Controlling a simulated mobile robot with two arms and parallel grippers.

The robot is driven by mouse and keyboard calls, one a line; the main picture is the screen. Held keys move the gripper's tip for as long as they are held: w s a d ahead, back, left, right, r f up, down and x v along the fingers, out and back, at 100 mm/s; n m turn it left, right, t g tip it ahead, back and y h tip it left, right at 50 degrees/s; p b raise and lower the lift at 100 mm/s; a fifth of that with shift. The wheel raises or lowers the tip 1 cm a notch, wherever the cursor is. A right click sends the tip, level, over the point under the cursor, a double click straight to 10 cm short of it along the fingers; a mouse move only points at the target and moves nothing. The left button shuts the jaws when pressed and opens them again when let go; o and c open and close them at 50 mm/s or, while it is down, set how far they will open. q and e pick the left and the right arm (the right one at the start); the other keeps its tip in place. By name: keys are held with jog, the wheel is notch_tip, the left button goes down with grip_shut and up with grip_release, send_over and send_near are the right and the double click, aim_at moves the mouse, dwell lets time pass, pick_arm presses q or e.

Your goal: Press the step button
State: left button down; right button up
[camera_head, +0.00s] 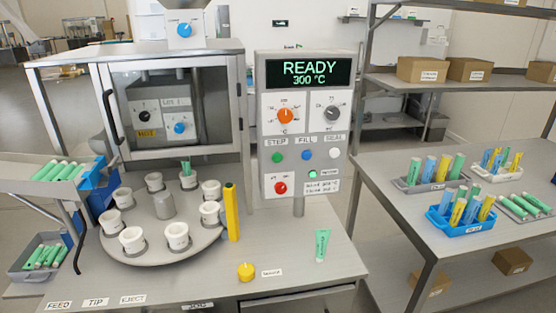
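The green step button (277,157) sits on the front of the grey control panel (268,104), just below the STEP label (275,142). A blue button (306,155) under FILL and a white button (334,153) under SEAL are to its right. Nothing covers the step button. The panel's display (309,72) reads READY 300 °C. Neither of my grippers is in view.
A round table (160,243) with several white cups stands left of the panel. A yellow post (232,211) stands at its right edge. A yellow knob (246,271) and a green tube (321,245) are in front. A side table (400,220) holds trays of tubes.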

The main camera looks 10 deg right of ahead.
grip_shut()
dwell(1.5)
